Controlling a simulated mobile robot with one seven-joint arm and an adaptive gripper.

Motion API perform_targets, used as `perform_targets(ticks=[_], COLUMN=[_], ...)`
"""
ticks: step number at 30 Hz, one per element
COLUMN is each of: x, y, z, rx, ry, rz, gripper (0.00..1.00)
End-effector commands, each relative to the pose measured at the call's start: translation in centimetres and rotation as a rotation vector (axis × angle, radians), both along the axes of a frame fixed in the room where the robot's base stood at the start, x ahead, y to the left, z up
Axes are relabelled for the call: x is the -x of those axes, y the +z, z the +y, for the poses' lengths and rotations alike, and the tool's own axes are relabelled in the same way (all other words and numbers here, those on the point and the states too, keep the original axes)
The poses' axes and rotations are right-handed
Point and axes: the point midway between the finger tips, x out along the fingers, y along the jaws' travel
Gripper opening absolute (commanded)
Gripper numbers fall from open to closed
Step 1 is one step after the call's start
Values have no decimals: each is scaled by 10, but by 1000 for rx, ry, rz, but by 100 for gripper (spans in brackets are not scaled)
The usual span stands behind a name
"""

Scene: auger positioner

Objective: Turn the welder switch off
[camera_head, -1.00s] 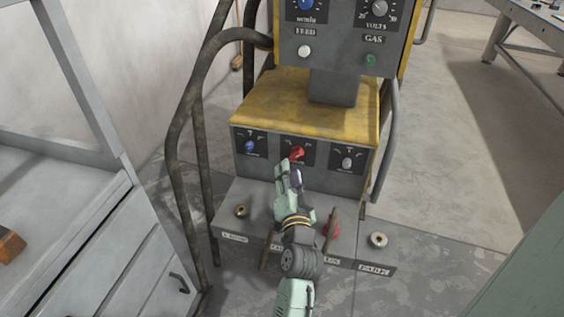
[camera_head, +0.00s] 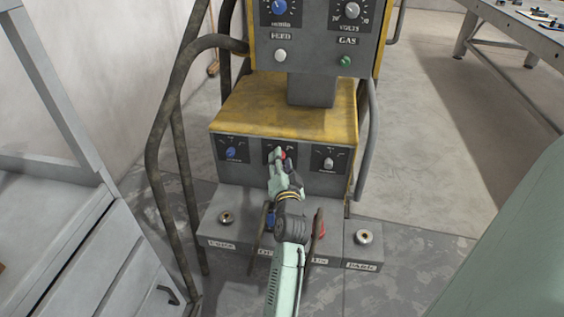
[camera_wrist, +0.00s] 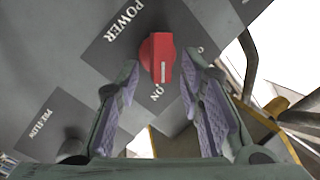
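The welder switch is a red knob (camera_wrist: 157,57) on a dark plate marked POWER. In the wrist view its white line points toward the ON label (camera_wrist: 157,92). My gripper (camera_wrist: 161,80) is open, with one padded finger on each side of the knob's lower part. I cannot tell whether either finger touches it. In the head view my gripper (camera_head: 277,162) is in front of the red knob (camera_head: 281,154) and partly hides it.
A blue knob (camera_head: 231,153) is left of the switch and a grey knob (camera_head: 328,163) is right of it. A pipe rail (camera_head: 160,150) curves along the machine's left side. A grey cabinet (camera_head: 75,245) stands at left. Open floor lies right of the machine.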

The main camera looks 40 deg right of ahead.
Motion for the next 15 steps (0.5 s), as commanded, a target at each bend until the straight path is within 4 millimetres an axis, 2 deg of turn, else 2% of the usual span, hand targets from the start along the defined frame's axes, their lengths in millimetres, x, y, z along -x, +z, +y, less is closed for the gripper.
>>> perform_targets(ticks=[7,15], x=[-1,0], y=[0,0], z=[0,0], rx=[0,0], ry=[0,0], rz=[0,0], gripper=[35,17])
